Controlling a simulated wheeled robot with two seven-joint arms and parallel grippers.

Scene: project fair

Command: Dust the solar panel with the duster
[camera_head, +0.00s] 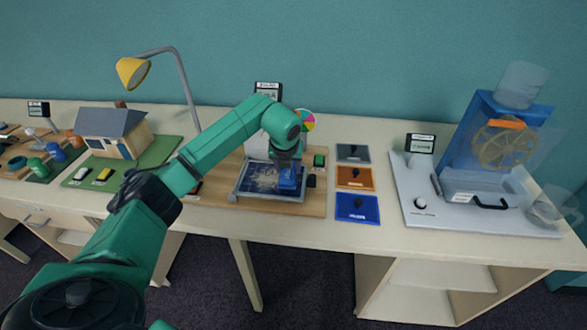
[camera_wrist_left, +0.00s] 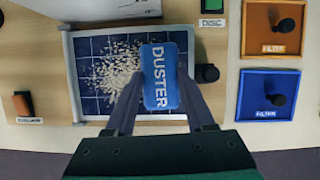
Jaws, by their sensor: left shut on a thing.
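The solar panel (camera_head: 258,181) lies in a pale frame on a wooden board in the head view. In the left wrist view the panel (camera_wrist_left: 92,50) is dark blue with grid lines, and a patch of pale crumbs (camera_wrist_left: 115,68) lies on its middle and left. The blue duster (camera_head: 289,180), with its name on top in the left wrist view (camera_wrist_left: 159,75), is between the fingers of my left gripper (camera_wrist_left: 158,95). My left gripper is shut on it, over the right part of the panel. I cannot tell whether the duster touches the panel. My right gripper is not in view.
Grey, orange and blue filter plates (camera_head: 356,178) lie right of the board. A yellow lamp (camera_head: 132,72) and a model house (camera_head: 112,132) stand to the left. A water wheel display (camera_head: 500,140) stands at the right. A green button (camera_head: 319,160) sits beside the panel.

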